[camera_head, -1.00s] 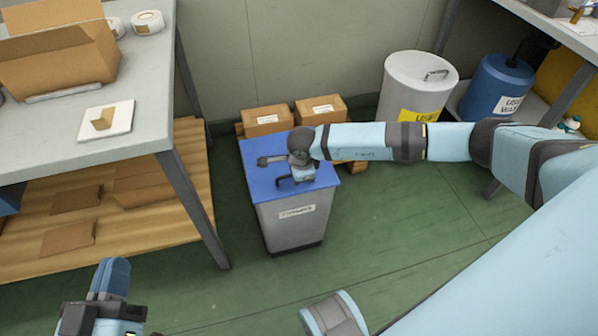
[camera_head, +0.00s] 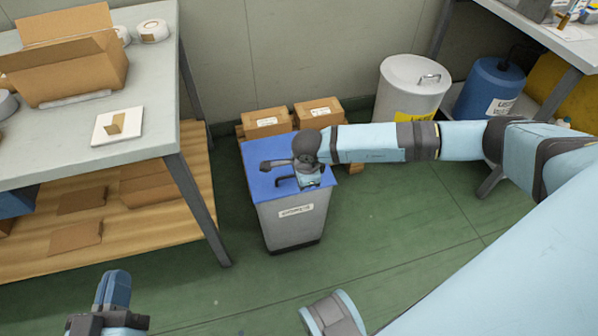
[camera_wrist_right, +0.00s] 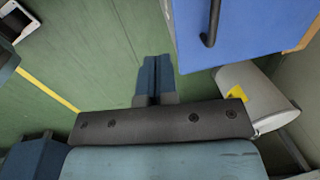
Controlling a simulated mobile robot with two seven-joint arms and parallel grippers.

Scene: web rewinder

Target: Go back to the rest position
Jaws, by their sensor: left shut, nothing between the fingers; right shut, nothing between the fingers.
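I cannot make out the right fingers clearly in the head view. In the right wrist view my right gripper (camera_wrist_right: 155,65) is shut and empty. Its fingers are over the floor, beside the blue lid (camera_wrist_right: 235,25) with its black handle, not touching it.
A workbench (camera_head: 60,160) stands at the left with an open carton (camera_head: 75,75). Two small boxes (camera_head: 267,122) are behind the bin. A white drum (camera_head: 410,90) and a blue drum (camera_head: 490,88) stand at the back right. The floor in front of the bin is clear.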

